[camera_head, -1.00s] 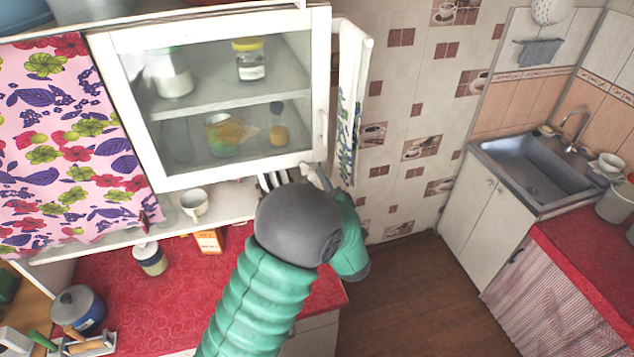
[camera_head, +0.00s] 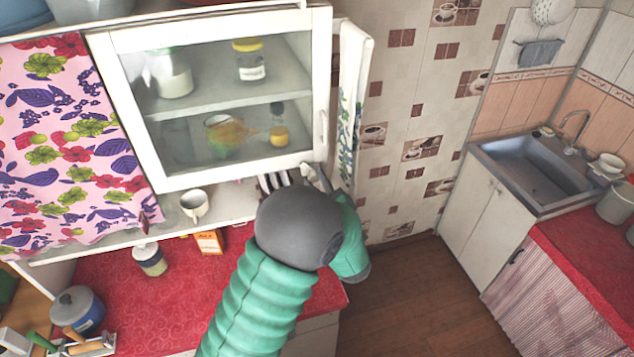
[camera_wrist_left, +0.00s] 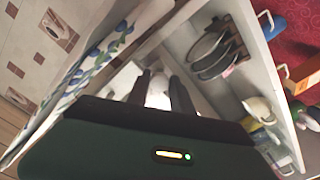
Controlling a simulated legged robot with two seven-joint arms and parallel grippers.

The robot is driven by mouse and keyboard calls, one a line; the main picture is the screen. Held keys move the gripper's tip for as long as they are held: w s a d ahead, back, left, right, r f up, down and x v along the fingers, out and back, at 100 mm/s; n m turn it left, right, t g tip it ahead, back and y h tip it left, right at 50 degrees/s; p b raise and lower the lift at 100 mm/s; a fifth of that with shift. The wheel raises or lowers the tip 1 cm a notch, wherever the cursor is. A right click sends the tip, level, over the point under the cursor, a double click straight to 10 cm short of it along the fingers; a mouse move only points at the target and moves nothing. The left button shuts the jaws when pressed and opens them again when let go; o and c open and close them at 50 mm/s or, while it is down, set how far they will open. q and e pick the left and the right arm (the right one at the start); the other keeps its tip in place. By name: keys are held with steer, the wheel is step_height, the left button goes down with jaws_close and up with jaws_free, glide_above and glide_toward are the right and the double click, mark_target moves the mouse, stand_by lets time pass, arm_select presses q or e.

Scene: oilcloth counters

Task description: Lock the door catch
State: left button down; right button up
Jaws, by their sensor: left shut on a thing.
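The white-framed glass cabinet door (camera_head: 236,172) is closed or nearly so, with a slim handle (camera_head: 323,128) on its right side. My left gripper (camera_head: 318,178) is at the door's lower right corner, its fingers partly hidden by my dark wrist. In the left wrist view, the dark fingers of my left gripper (camera_wrist_left: 160,92) are closed around a small whitish piece, the door catch (camera_wrist_left: 158,86). The catch is blurred and mostly covered by the fingers, so its turn cannot be told. My right gripper is not in view.
A patterned towel (camera_head: 348,110) hangs just right of the door. A white cup (camera_head: 195,205) stands on the open shelf below, beside upright plates (camera_wrist_left: 212,45). Jars stand behind the glass. The red counter (camera_head: 180,300) lies underneath; a sink (camera_head: 535,170) is far right.

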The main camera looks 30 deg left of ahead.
arm_select(q)
steer(key=shift+s+f+m, duration=0.1)
steer(key=shift+f+m, duration=0.2)
steer(key=shift+f, duration=0.05)
steer(key=shift+d+m, duration=0.1)
steer(key=shift+m, duration=3.2)
steer(key=shift+r+p, duration=0.1)
steer(key=shift+p, duration=0.2)
steer(key=c, duration=1.5)
jaws_free()
steer(key=shift+o, duration=1.3)
steer(key=shift+s+r, duration=0.1)
steer(key=shift+o, duration=0.5)
steer(key=shift+d+r, duration=0.2)
steer(key=shift+d, duration=0.05)
